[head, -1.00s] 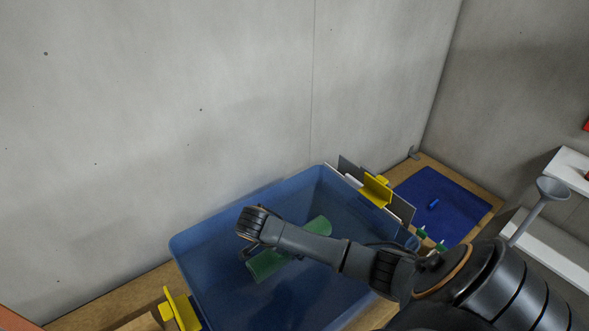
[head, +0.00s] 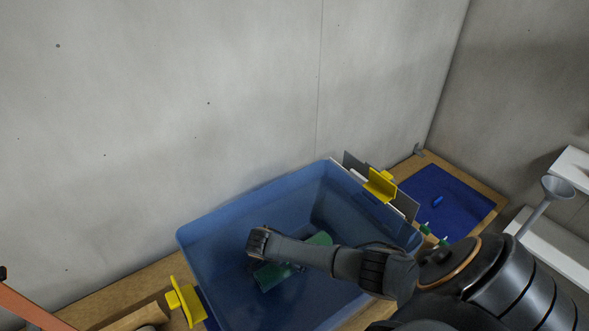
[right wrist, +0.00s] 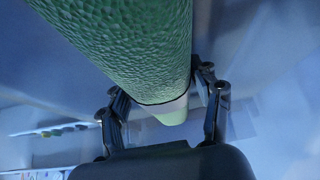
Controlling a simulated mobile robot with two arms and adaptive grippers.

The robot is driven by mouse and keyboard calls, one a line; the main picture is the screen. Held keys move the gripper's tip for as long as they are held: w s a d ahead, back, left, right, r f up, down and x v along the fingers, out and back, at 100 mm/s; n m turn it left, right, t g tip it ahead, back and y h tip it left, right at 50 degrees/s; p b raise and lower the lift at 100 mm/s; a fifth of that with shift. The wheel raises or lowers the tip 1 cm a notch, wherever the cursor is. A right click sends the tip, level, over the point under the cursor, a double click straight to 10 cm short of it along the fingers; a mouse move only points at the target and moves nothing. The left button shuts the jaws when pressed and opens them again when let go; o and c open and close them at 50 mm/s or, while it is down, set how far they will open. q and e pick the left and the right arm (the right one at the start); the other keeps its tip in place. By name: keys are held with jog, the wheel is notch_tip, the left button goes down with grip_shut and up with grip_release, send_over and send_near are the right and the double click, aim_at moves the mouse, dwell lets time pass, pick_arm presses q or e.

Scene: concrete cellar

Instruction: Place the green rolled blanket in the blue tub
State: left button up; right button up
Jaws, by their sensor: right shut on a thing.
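The blue tub (head: 205,245) stands on a wooden surface against the wall, with yellow handles at its ends. The green rolled blanket (head: 268,277) is inside the tub's outline, low between its walls, partly hidden by my right arm. In the right wrist view the blanket (right wrist: 135,45) fills the upper middle, with a pale band near its far end. My right gripper (right wrist: 160,105) is shut on the blanket, one finger on each side. Whether the blanket touches the tub floor is hidden. My left gripper is not in view.
A blue mat (head: 445,205) with small blue and green items lies right of the tub. A grey funnel-shaped thing (head: 557,188) and white shelves (head: 560,240) are at the far right. A brown roll (head: 140,318) lies at the lower left.

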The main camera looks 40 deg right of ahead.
jog(key=shift+f, duration=0.1)
jog(key=o, duration=1.5)
jog(key=v, duration=1.2)
